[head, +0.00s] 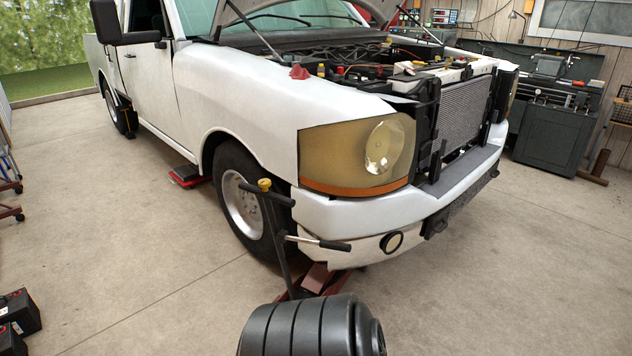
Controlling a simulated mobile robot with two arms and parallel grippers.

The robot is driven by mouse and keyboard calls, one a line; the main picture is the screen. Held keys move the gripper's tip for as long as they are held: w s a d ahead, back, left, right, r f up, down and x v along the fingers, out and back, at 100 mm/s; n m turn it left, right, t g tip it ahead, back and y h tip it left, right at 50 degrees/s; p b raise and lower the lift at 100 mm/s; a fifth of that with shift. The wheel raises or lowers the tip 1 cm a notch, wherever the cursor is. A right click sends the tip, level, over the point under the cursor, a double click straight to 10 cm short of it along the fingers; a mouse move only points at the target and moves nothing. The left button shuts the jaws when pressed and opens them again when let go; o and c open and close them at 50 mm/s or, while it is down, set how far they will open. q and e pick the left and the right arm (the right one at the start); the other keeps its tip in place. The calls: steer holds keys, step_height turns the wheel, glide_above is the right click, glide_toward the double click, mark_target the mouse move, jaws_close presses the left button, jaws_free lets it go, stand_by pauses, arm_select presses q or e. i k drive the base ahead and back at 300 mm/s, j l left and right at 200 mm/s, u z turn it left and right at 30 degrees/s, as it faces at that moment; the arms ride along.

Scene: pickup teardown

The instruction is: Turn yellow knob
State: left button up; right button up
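A yellow knob (264,184) sits at the top of the upright handle of a floor jack (317,278). The handle (276,228) is dark, with black grips at its crossbar and a silver rod sticking out to the right. It stands just in front of the truck's front wheel (242,200). The jack's red body lies low by the front bumper, and its near end is hidden.
A white pickup truck (235,95) with its hood raised fills the middle. A red jack stand (186,176) is under its side. Black-and-red boxes (20,312) lie at the lower left. A dark machine bench (553,120) stands at the back right.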

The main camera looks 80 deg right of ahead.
mark_target(263, 183)
steer(key=z, duration=2.75)
